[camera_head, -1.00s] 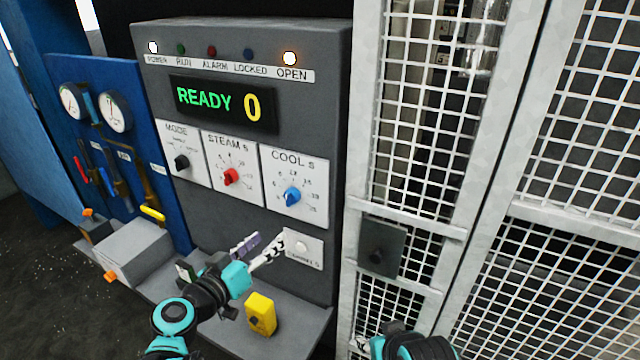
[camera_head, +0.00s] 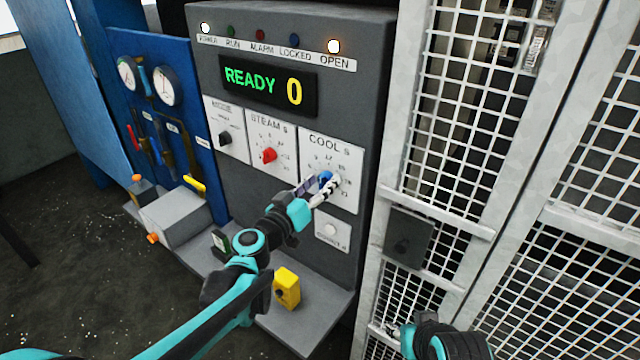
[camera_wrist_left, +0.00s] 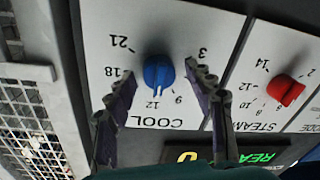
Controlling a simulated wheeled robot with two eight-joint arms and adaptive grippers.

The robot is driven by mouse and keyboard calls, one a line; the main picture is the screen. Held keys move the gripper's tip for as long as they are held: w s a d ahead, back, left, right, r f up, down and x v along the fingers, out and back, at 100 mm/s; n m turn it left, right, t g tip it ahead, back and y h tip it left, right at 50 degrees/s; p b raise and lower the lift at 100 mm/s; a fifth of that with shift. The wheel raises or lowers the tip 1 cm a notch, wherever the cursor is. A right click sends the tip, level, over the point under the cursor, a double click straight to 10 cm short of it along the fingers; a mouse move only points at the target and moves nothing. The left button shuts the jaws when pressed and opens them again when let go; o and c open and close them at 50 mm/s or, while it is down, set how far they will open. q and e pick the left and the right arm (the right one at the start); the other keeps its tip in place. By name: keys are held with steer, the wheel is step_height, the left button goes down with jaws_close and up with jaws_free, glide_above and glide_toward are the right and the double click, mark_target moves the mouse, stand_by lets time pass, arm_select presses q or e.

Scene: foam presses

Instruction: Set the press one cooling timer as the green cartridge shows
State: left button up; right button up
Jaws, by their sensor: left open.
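The blue COOL knob (camera_head: 326,179) sits on its white dial plate on the grey press panel. In the left wrist view the knob (camera_wrist_left: 158,73) appears upside down, its bar lined up with the 12 mark; I cannot tell which end points. My left gripper (camera_head: 322,187) is at the knob; in the wrist view its fingers (camera_wrist_left: 159,70) are open, one on each side. Contact is unclear. A small dark green block (camera_head: 220,241), possibly the green cartridge, stands on the ledge, its marking unreadable. My right gripper (camera_head: 388,331) shows partly at the bottom, its jaws unclear.
The display (camera_head: 268,86) reads READY 0. The red STEAM knob (camera_head: 269,156) and black MODE knob (camera_head: 224,138) are to the left. A round button (camera_head: 331,230) sits below the COOL plate. A yellow block (camera_head: 287,288) is on the ledge. A mesh guard (camera_head: 455,130) stands right.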

arm_select(q)
steer(key=c, duration=1.2)
steer(key=shift+o, duration=0.2)
steer(key=shift+n, duration=0.3)
steer(key=n, duration=0.7)
steer(key=shift+a+g, duration=0.1)
steer(key=shift+g, duration=0.2)
steer(key=shift+n+g+b, duration=0.3)
steer(key=shift+n+b, duration=0.1)
steer(key=shift+n, duration=3.2)
